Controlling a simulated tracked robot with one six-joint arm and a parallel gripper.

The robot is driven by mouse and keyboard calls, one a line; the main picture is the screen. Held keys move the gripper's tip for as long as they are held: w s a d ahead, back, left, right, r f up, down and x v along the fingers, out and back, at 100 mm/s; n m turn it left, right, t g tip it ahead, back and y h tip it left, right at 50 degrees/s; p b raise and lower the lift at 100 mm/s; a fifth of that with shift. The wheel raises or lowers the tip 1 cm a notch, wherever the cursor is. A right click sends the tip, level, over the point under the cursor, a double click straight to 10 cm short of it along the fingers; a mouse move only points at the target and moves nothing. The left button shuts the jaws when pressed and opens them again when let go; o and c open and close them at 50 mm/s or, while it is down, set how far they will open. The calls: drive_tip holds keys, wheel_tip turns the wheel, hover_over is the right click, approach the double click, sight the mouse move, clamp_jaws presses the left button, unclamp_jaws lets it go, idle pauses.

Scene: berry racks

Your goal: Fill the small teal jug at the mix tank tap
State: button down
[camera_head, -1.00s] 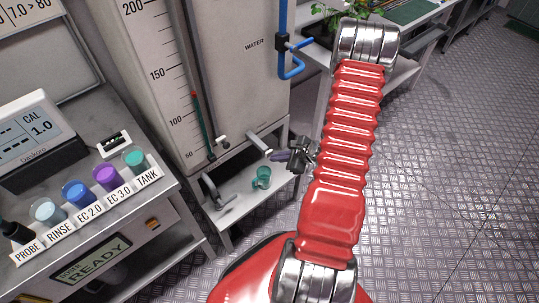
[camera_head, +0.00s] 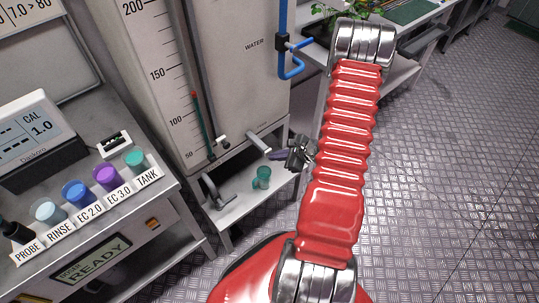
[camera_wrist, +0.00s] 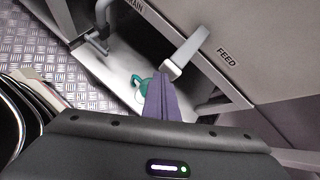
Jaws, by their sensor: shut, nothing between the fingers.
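The small teal jug (camera_head: 262,178) stands on the low shelf under the mix tank (camera_head: 225,60). In the wrist view the jug (camera_wrist: 141,87) is partly hidden behind my fingers. The pale feed tap (camera_head: 259,143) juts from the tank's lower front above the jug. It also shows in the wrist view (camera_wrist: 187,50), next to the FEED label. My gripper (camera_head: 271,155) is shut and empty, its purple fingers pointing at the tap's outer end. In the wrist view the fingertips (camera_wrist: 161,74) overlap the tap's tip; I cannot tell if they touch. Water inside the jug is not visible.
A grey drain tap (camera_head: 214,190) stands left of the jug, above the same shelf (camera_head: 240,210). Blue water pipework (camera_head: 286,50) is on the tank's right. A bench with labelled cups (camera_head: 75,193) is at left. The floor at right is open.

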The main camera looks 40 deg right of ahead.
drive_tip(key=shift+s, duration=0.1)
idle(0.4)
drive_tip(key=shift+s, duration=0.85)
drive_tip(key=shift+s, duration=0.1)
drive_tip(key=s, duration=0.4)
drive_tip(key=shift+s+d, duration=0.1)
drive_tip(key=shift+s, duration=0.3)
idle(0.4)
